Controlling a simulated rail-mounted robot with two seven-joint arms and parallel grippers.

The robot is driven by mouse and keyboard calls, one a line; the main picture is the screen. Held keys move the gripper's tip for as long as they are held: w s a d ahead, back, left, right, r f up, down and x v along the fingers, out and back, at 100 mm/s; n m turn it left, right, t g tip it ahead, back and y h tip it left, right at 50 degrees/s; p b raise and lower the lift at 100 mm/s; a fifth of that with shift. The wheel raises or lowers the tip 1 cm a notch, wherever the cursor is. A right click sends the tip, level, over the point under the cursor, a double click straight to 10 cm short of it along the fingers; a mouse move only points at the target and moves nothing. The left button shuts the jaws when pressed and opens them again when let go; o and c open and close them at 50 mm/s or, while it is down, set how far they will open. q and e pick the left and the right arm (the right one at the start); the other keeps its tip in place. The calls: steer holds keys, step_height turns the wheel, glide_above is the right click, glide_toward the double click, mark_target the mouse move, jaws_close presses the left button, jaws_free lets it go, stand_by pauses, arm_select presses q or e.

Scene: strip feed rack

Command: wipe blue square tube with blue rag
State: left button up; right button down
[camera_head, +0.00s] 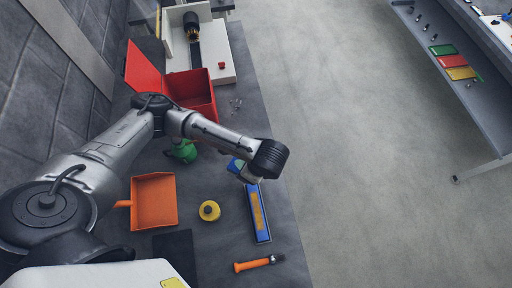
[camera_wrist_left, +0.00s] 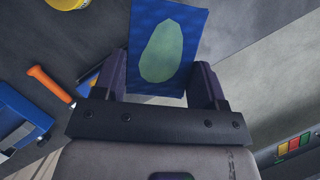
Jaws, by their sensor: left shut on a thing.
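The blue square tube (camera_head: 265,236) lies lengthwise on the grey bench near its right edge, with a yellow-brown patch (camera_head: 257,210) along its top. My left gripper (camera_head: 244,172) is at the tube's far end and hides that end. It is shut on the blue rag (camera_head: 235,164), which has a pale green patch. In the left wrist view the rag (camera_wrist_left: 194,40) hangs flat between the two fingers (camera_wrist_left: 164,88). I cannot tell whether the rag touches the tube. My right gripper is not in view.
Left of the tube stand a yellow round container (camera_head: 209,211) and an orange tray (camera_head: 153,201). An orange-handled tool (camera_head: 252,264) lies just below the tube. A green object (camera_head: 183,151) and an open red box (camera_head: 190,91) are farther back. Right of the bench is open floor.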

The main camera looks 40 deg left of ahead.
arm_select(q)
steer(key=w+r+n+g+h+p, duration=0.1)
steer(key=w+r+n+g+h, duration=0.1)
steer(key=w+r+n, duration=0.55)
steer(key=w+r+n+g+h+p, duration=0.1)
steer(key=w+r+n, duration=0.35)
steer(key=r, duration=0.55)
steer(key=s+r+n+h+p, duration=0.1)
steer(key=s+r+n+p, duration=0.2)
steer(key=s+p, duration=0.7)
steer(key=shift+s+d+r+p, duration=0.25)
steer(key=shift+d+r+p, duration=0.2)
steer(key=shift+p, duration=2)
